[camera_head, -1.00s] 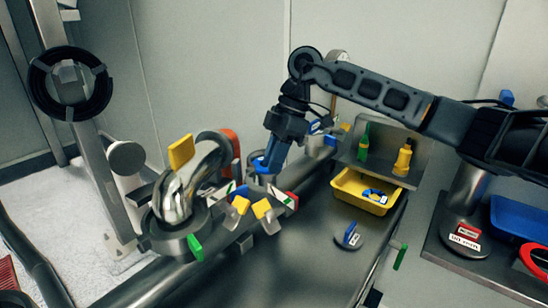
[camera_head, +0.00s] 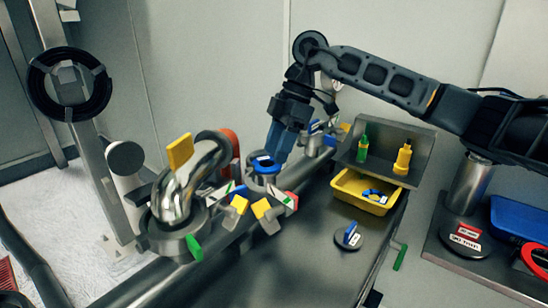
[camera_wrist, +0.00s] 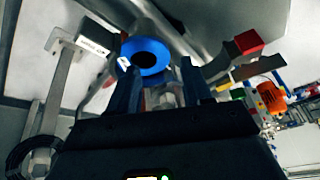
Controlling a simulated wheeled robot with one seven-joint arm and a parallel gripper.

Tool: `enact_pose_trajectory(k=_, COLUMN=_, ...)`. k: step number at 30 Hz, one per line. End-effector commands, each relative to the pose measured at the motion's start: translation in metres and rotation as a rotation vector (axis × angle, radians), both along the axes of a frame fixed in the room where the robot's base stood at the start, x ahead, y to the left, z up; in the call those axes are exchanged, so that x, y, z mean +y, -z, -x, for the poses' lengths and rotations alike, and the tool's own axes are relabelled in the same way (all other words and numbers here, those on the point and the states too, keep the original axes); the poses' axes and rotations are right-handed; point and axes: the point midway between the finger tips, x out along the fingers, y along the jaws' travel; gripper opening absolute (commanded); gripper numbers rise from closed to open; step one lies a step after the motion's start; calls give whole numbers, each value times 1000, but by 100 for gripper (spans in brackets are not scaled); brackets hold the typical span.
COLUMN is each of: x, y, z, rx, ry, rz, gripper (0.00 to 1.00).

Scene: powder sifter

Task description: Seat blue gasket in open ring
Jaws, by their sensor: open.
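The blue gasket (camera_head: 264,159) lies on top of the open metal ring (camera_head: 262,179), a short upright pipe end beside the curved pipe. In the wrist view the gasket (camera_wrist: 145,43) is a thick blue ring with a dark hole and a small white label. I cannot tell whether it is fully down in the ring. My gripper (camera_head: 279,150) is just right of and above the gasket, with its blue fingers pointing down. In the wrist view its two fingers (camera_wrist: 160,75) are apart, with nothing held between them, and the gasket lies beyond their tips.
A shiny curved pipe (camera_head: 178,190) with a yellow tab stands left of the ring. Yellow, green and red clamp handles crowd the ring's front. A yellow tray (camera_head: 348,190) holds blue parts at right. A dark disc with a blue handle (camera_head: 349,237) lies on the bench.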

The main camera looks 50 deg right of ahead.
Motion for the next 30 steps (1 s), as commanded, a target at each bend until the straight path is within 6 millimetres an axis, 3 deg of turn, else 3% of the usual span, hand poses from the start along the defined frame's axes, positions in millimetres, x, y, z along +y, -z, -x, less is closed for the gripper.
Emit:
enact_pose_trajectory(k=10, x=-17, y=-41, z=6, rx=0, ry=1, rz=1, gripper=49)
enact_pose_trajectory(k=30, x=-18, y=-45, z=6, rx=0, ry=1, rz=0, gripper=49)
